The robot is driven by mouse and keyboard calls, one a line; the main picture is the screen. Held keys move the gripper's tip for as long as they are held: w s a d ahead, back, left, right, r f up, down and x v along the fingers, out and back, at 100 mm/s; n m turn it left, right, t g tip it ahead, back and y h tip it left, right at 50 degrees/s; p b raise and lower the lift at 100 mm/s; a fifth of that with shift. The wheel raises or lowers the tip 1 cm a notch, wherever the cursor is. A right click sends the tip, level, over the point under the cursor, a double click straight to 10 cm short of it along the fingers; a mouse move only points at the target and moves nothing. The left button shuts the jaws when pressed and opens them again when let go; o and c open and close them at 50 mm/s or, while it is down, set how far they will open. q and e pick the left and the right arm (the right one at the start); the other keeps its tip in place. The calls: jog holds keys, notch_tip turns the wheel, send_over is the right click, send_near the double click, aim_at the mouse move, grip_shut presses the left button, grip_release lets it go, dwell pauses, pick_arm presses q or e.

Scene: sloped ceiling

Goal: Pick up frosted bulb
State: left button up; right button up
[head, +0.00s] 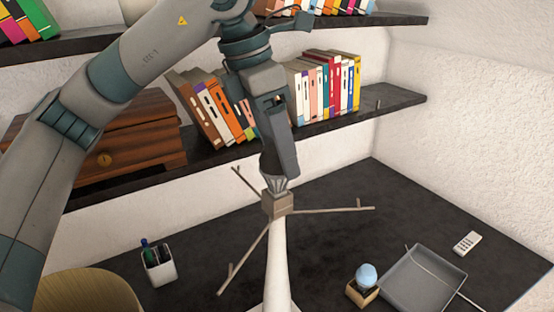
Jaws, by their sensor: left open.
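A pale blue, rounded bulb (366,274) that looks like the frosted bulb sits upright in a small wooden holder (361,293) on the dark desk, at the lower right of the head view. My left gripper (276,186) points down, up and to the left of the bulb and apart from it. It is open, and its tips are small and partly hard to make out. They are close above the brown hub (277,205) of a stand with thin arms and a white post; I cannot tell whether they touch it. My right gripper is not in view.
A grey tray (418,280) lies just right of the bulb, with a white remote (467,243) beyond it. A pen cup (158,264) stands at the left. Shelves with books (328,84) and a wooden chest (127,150) are behind my arm. The desk's back right is clear.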

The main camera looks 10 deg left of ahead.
aim_at(283, 177)
pick_arm(q)
jog(key=shift+x, duration=0.75)
jog(key=p+x, duration=0.2)
jog(key=p, duration=0.1)
jog(key=shift+a+f, duration=0.2)
jog(key=shift+a, duration=0.05)
jog(key=shift+p+x, duration=0.5)
jog(key=shift+x, duration=0.5)
jog(key=shift+f, duration=0.45)
jog(key=c, duration=1.1)
